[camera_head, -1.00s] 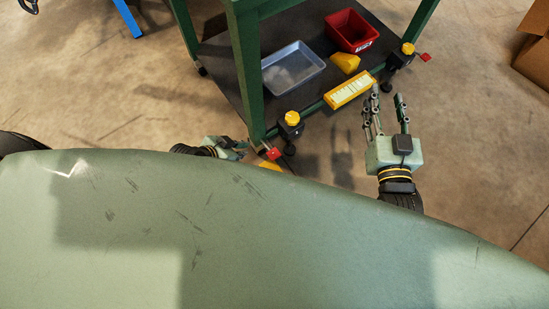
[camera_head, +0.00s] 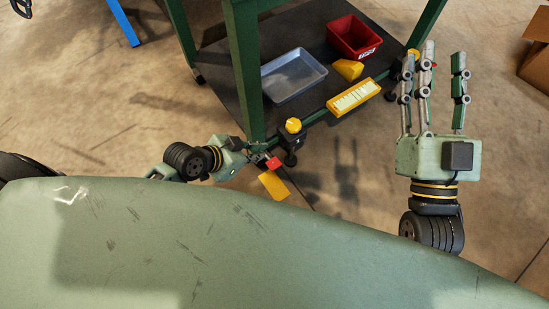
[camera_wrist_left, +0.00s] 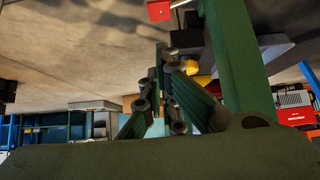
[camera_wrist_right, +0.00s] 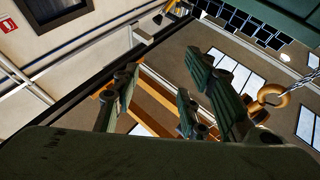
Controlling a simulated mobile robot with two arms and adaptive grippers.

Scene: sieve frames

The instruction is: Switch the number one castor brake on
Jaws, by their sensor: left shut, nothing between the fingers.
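The green-legged cart's near front castor (camera_head: 291,157) is black with a yellow cap (camera_head: 293,125) above it. Its red brake pedal (camera_head: 272,163) sticks out toward me, and a yellow plate (camera_head: 273,186) shows just below it. The pedal seems to show in the left wrist view too (camera_wrist_left: 158,10). My left gripper (camera_head: 256,154) is shut and empty, low beside this castor, with its fingertips close to the pedal; contact cannot be told. My right gripper (camera_head: 440,75) is open and empty, raised in front of the other front castor, which it mostly hides. No castor number is readable.
The cart's dark lower shelf (camera_head: 315,30) holds a grey tray (camera_head: 292,75), a red bin (camera_head: 353,38) and a yellow block (camera_head: 347,69). A yellow-framed label (camera_head: 352,98) sits on the front rail. A cardboard box (camera_head: 535,55) stands at right. Floor between the grippers is clear.

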